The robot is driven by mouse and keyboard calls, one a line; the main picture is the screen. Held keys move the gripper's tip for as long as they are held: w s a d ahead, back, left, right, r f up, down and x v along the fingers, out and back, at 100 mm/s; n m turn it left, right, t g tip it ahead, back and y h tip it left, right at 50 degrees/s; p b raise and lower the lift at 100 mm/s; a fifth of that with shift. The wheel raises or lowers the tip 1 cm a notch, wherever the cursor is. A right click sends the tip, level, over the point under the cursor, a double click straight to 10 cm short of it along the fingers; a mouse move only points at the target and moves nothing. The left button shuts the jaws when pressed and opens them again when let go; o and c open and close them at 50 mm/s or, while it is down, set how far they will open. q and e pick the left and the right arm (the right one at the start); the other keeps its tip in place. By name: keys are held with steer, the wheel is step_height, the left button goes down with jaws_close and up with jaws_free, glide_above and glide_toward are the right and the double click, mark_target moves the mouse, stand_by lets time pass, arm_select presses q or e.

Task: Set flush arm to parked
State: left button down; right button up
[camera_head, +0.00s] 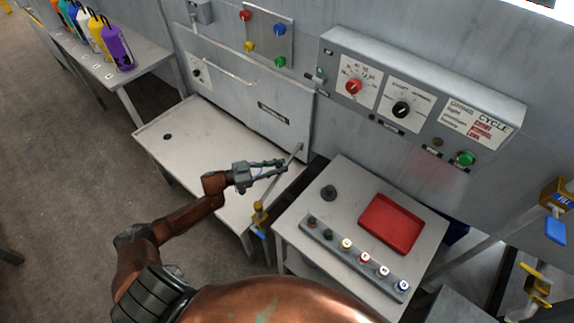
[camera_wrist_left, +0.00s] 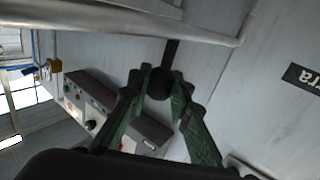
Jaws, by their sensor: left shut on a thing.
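My left gripper (camera_head: 282,167) reaches in from the left to the front of the large grey cabinet. It is shut on a thin arm (camera_head: 297,152) that sticks out near the cabinet's lower right corner; I take this for the flush arm. In the left wrist view the two green-grey fingers (camera_wrist_left: 162,82) close around a dark rounded end, with a dark stem (camera_wrist_left: 171,52) running up from it. The fingers hide part of the held end. I see no label on the arm that shows a parked position. My right gripper is not in view.
A pale table (camera_head: 205,150) stands below the cabinet, with a yellow valve (camera_head: 259,214) at its front right. A side table (camera_head: 292,225) holds a red tray (camera_head: 391,224) and a row of buttons (camera_head: 355,252). A control panel (camera_head: 420,90) is on the wall. Coloured bottles (camera_head: 118,48) stand back left.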

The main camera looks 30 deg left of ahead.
arm_select(q)
steer(key=shift+s+d+f+m+g+h+b, duration=0.1)
steer(key=shift+d+f+m+g+h+b, duration=0.2)
steer(key=shift+d+f+m+g+h, duration=0.15)
steer(key=d, duration=0.1)
steer(key=d+m+g+h+b, duration=0.1)
steer(key=d+g, duration=0.1)
steer(key=shift+s+r+m+h+b, duration=0.2)
steer(key=shift+r+m+h+b, duration=0.05)
steer(key=shift+m+b, duration=0.1)
steer(key=c, duration=1.7)
jaws_free()
steer(key=shift+r, duration=0.1)
steer(key=shift+c, duration=0.2)
steer(key=v, duration=1.2)
steer(key=shift+w+a, duration=0.15)
steer(key=shift+a, duration=0.05)
steer(key=shift+d, duration=0.1)
